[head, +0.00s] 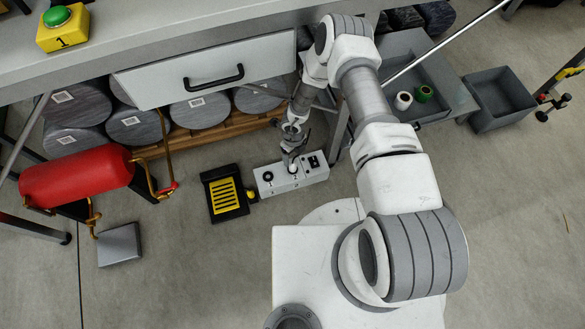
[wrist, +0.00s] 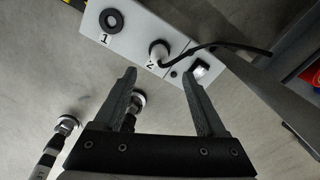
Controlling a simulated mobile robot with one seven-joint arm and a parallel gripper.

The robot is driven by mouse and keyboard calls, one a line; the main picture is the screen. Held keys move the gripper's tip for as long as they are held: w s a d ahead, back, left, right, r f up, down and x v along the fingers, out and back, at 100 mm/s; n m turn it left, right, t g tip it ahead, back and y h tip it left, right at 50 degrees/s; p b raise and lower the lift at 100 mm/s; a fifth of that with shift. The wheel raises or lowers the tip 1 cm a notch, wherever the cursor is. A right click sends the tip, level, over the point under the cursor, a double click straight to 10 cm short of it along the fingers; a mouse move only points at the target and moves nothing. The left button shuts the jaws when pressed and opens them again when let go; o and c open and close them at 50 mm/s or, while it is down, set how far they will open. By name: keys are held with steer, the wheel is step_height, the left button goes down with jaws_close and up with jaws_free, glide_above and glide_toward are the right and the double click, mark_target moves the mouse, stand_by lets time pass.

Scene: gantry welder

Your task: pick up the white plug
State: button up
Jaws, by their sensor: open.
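The white plug (wrist: 158,50) sits in the socket marked 2 on a white socket box (wrist: 125,40), with a black cable running from it to the right. The socket marked 1 (wrist: 112,20) is empty. In the head view the box (head: 270,185) rests on the floor, and the plug is hard to make out behind my gripper. My gripper (head: 291,152) points down at the box. In the wrist view its fingers (wrist: 159,72) are open and empty, with the plug just beyond the gap between their tips.
A black-and-yellow pedal (head: 227,193) lies left of the box. The bench drawer (head: 205,72) overhangs behind, above dark cylinders (head: 133,125). Grey bins (head: 497,98) are at the right. Metal feet (wrist: 66,125) show near my gripper. Open floor lies in front.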

mark_target(293, 163)
step_height(293, 163, down, 9)
steer(key=b, duration=0.3)
steer(key=shift+w+a, duration=0.1)
steer(key=shift+a, duration=0.05)
jaws_close()
stand_by(0.3)
